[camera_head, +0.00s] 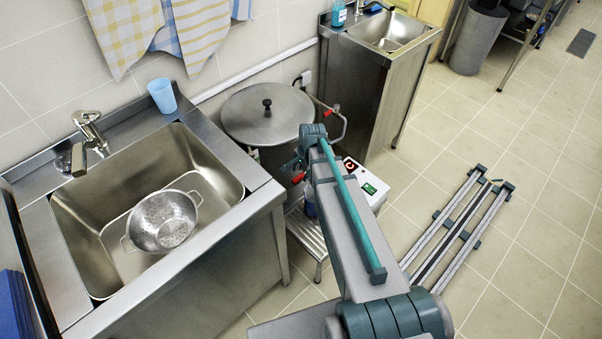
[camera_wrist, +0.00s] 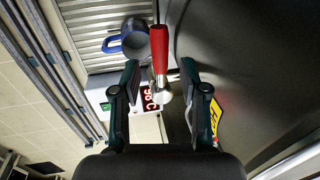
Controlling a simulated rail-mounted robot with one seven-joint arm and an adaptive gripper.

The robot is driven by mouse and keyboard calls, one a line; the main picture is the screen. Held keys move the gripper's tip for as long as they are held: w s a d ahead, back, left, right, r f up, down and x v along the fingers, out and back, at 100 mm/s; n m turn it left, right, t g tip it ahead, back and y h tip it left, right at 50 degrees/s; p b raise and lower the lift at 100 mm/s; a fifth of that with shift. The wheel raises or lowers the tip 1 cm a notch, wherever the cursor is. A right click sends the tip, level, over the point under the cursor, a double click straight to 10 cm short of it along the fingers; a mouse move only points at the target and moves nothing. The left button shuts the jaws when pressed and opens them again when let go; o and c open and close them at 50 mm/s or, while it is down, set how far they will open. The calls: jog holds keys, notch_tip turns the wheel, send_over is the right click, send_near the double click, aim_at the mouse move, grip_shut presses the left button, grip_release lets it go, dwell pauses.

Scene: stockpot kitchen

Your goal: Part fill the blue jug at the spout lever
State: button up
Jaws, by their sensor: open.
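The blue jug (camera_wrist: 113,47) stands on a slatted metal stand in the wrist view, its grey inside partly showing; whether it holds liquid I cannot tell. In the head view a small blue part of it (camera_head: 309,206) shows beside my arm. The red spout lever (camera_wrist: 158,48) lies between my gripper's fingers in the wrist view. It also shows in the head view (camera_head: 298,178). My gripper (camera_wrist: 160,72) is open, with a finger on each side of the lever and visible gaps. The spout is mostly hidden behind the lever.
The large lidded steel pot (camera_head: 268,112) stands beside a white control box (camera_head: 366,186); the wrist view shows 96°C on its display. A second red-handled fitting (camera_head: 334,110) is behind. A sink (camera_head: 100,240) with a colander (camera_head: 163,221) is left. Floor at right is mostly free.

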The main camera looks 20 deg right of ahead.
aim_at(303, 175)
jog(key=shift+w+a+f, duration=0.1)
jog(key=shift+w+f, duration=0.1)
jog(key=shift+f, duration=0.95)
grip_shut()
